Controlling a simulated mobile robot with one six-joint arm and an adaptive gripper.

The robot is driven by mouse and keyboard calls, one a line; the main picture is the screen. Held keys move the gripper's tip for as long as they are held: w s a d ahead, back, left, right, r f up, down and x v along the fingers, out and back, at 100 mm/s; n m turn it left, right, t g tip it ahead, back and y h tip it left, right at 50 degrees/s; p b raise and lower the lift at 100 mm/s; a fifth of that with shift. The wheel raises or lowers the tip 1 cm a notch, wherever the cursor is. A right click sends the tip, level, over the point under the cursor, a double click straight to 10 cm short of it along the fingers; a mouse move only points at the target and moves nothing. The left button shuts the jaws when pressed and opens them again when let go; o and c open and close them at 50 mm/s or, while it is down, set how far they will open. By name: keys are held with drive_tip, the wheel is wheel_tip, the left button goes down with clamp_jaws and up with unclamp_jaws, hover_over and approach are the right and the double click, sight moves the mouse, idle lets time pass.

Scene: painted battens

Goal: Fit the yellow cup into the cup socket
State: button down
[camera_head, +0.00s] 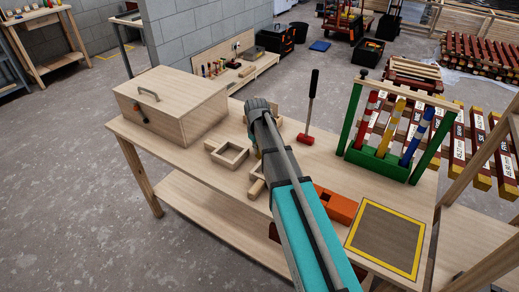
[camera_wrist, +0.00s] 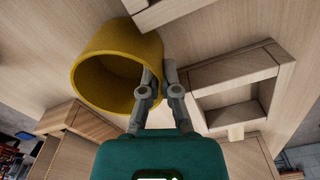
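The yellow cup (camera_wrist: 92,50) is in the wrist view, left of centre, with its open mouth turned toward the camera. My gripper (camera_wrist: 160,68) has its two fingers close together at the cup's right wall, one inside the mouth and one outside, pinching the wall. A square wooden frame with an open middle (camera_wrist: 235,72), which looks like a socket, lies just right of the fingers, apart from the cup. In the head view a similar wooden frame (camera_head: 228,154) lies on the bench left of my arm. My arm hides the gripper and cup there. I cannot tell whether the cup touches the bench.
A wooden box (camera_head: 172,100) stands at the bench's left. A green rack (camera_head: 382,160) with coloured battens is at the right. An orange block (camera_head: 337,207) and a yellow-edged mat (camera_head: 386,240) lie at the front right.

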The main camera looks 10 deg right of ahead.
drive_tip(key=c, duration=0.8)
unclamp_jaws()
drive_tip(key=shift+r, duration=0.1)
wheel_tip(320, 180, up, 12)
drive_tip(key=p, duration=1.2)
drive_tip(key=s+m, duration=0.4)
drive_tip(key=s, duration=1.7)
drive_tip(key=shift+s, duration=0.25)
drive_tip(key=shift+a, duration=0.1)
